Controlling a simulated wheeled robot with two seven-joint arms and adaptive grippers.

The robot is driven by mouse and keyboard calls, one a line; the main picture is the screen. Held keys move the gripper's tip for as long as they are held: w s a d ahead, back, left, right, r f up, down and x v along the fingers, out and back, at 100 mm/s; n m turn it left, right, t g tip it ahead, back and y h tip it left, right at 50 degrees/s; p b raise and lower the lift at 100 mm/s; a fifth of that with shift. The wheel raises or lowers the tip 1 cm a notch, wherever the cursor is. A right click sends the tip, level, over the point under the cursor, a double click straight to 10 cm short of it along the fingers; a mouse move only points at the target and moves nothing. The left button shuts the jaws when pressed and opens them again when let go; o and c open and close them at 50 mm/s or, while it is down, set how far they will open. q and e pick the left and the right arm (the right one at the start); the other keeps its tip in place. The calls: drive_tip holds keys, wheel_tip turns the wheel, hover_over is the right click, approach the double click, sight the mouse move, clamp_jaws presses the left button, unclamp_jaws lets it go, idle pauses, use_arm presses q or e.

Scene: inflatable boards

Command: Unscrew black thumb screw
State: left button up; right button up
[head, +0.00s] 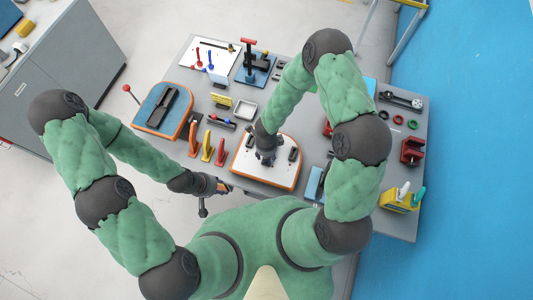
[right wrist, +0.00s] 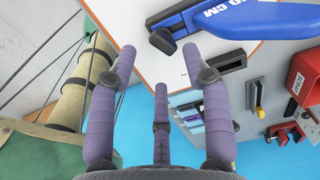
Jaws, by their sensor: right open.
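My right gripper (head: 266,155) is over a white board with an orange edge (head: 270,178), which lies on the grey table. In the right wrist view, its purple fingers (right wrist: 155,62) are spread apart with nothing between them. A blue part with "CM" lettering (right wrist: 235,18) is beyond the right finger. A black knob-like piece (right wrist: 162,40) sits at its end, apart from the fingers. I cannot tell for certain whether this is the black thumb screw. My left gripper (head: 218,188) is at the table's front edge, left of the board; its fingers are too small to read.
Orange and red upright tools (head: 207,146) stand left of the board. A blue board with an orange edge (head: 160,108) lies further left. A red block (head: 411,151) and a yellow holder (head: 398,202) are at the right. Blue floor (head: 480,150) lies beyond the table.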

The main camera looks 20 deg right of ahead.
drive_tip(key=shift+m+b, duration=0.5)
drive_tip(key=shift+m, duration=0.5)
drive_tip(key=shift+m+b, duration=0.35)
drive_tip(key=shift+m, duration=0.65)
drive_tip(key=m+b, duration=0.1)
drive_tip(key=m, duration=0.2)
drive_tip(key=shift+w+a+b, duration=0.1)
drive_tip(key=shift+b, duration=0.25)
drive_tip(key=shift+m, duration=0.5)
